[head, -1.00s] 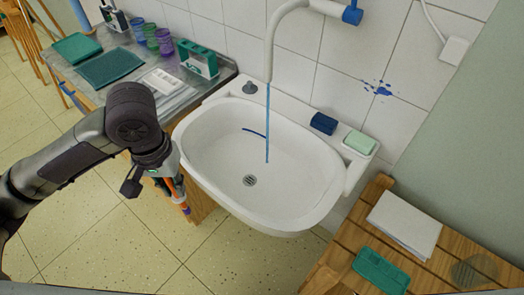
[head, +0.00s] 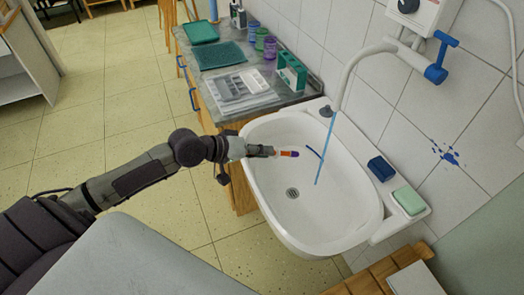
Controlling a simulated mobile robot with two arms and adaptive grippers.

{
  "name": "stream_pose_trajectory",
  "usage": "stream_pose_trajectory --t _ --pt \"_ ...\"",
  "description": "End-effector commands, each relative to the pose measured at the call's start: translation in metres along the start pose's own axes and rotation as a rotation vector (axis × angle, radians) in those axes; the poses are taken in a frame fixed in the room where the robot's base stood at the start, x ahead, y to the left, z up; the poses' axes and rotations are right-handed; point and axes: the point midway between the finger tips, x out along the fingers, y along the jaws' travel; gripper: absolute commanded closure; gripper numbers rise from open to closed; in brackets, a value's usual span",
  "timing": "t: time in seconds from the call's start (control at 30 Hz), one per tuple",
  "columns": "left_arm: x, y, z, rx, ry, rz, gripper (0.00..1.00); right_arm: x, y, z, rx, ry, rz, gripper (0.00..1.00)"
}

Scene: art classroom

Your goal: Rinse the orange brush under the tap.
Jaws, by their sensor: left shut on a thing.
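My right gripper is not in view.
A dark blue block (head: 381,168) and a green soap-like block (head: 409,200) lie on the sink's right ledge. A grey counter (head: 215,112) with trays and jars adjoins the sink's far left. A wooden slatted surface (head: 375,279) is at the bottom right.

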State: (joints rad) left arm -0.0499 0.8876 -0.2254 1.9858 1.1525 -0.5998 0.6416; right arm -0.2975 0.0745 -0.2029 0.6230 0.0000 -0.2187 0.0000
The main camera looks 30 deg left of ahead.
Motion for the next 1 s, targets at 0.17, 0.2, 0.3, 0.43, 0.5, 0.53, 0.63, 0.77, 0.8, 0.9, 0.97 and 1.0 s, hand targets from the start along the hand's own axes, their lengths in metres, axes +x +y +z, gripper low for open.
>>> stream_pose_trajectory --t 0.17,0.2,0.3,0.43,0.5,0.53,0.63,0.77,0.8,0.9,0.97,1.0 --pt "0.013 0.007 -0.004 0.000 0.001 0.004 1.00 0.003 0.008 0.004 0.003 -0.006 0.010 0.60" --pt "0.017 0.009 -0.005 0.000 0.001 0.005 1.00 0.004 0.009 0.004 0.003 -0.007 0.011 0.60" --pt "0.026 0.013 -0.007 0.000 -0.001 0.003 1.00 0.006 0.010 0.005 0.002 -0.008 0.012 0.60" --pt "0.037 0.018 -0.010 0.000 -0.001 0.003 1.00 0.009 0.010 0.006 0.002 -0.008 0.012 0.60" --pt "0.044 0.021 -0.012 -0.001 -0.001 0.004 1.00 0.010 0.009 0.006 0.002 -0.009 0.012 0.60" --pt "0.046 0.023 -0.013 0.001 0.000 0.004 1.00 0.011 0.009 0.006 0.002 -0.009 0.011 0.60" --pt "0.055 0.027 -0.015 0.000 -0.002 0.004 1.00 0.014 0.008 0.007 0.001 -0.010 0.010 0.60" --pt "0.067 0.032 -0.018 -0.001 -0.002 0.003 1.00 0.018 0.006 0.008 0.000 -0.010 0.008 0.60" --pt "0.070 0.035 -0.020 -0.001 -0.002 0.003 1.00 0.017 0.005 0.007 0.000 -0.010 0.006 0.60" --pt "0.077 0.040 -0.024 -0.002 -0.003 0.002 1.00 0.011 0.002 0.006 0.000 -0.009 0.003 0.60" --pt "0.082 0.042 -0.025 -0.001 -0.002 0.001 1.00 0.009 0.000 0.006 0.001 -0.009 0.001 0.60" --pt "0.085 0.044 -0.026 -0.001 -0.003 0.002 1.00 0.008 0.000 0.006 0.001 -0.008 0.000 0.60"
